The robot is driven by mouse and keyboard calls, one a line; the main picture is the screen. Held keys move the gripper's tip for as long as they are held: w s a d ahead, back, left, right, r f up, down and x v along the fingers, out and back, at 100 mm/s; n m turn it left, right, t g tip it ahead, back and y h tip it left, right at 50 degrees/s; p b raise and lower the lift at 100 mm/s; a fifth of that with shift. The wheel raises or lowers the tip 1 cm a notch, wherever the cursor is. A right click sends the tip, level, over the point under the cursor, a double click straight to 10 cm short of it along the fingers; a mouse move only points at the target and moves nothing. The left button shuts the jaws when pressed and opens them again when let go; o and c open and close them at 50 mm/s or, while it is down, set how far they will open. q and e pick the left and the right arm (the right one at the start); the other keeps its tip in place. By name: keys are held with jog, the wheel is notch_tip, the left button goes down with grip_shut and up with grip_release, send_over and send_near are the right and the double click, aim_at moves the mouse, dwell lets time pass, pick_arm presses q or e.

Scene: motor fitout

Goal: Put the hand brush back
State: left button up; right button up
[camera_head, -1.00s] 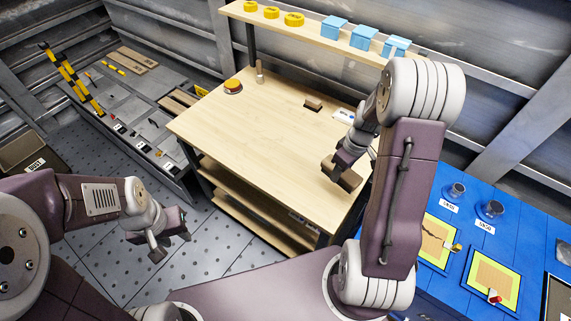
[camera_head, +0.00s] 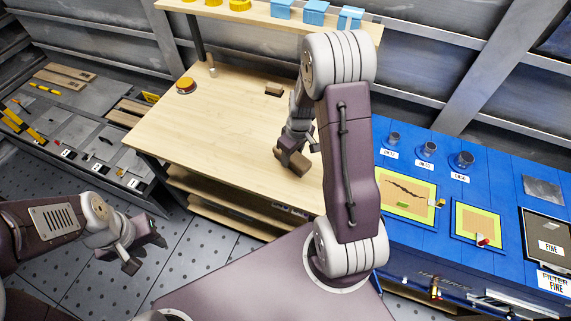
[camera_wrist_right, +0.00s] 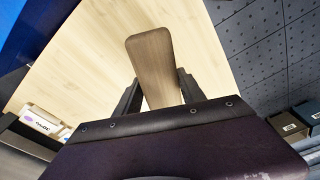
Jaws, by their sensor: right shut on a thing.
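The hand brush (camera_head: 292,162) shows as a brown wooden block in the head view, over the right part of the light wooden workbench (camera_head: 205,120). My right gripper (camera_head: 291,148) is shut on it. In the right wrist view, the brush's flat wooden back (camera_wrist_right: 150,62) stands out between the two dark fingers of my right gripper (camera_wrist_right: 157,95). Its bristles are hidden. My left gripper (camera_head: 146,250) is empty and open, over the grey floor left of the workbench.
A blue bench (camera_head: 405,260) with jars (camera_head: 429,149) and yellow-edged panels (camera_head: 408,197) stands at the right. A grey tool bench (camera_head: 75,125) stands at the left.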

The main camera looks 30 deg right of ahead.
jog(key=shift+w+a+f, duration=0.2)
jog(key=shift+a+f, duration=0.15)
jog(key=shift+a, duration=0.1)
jog(key=shift+w+a+f, duration=0.15)
jog(key=shift+a+f, duration=0.15)
jog(key=shift+a, duration=0.15)
notch_tip(320, 180, down, 4)
jog(key=shift+r, duration=0.15)
jog(key=shift+f+b, duration=0.35)
jog(key=o, duration=1.5)
jog(key=shift+c, duration=0.2)
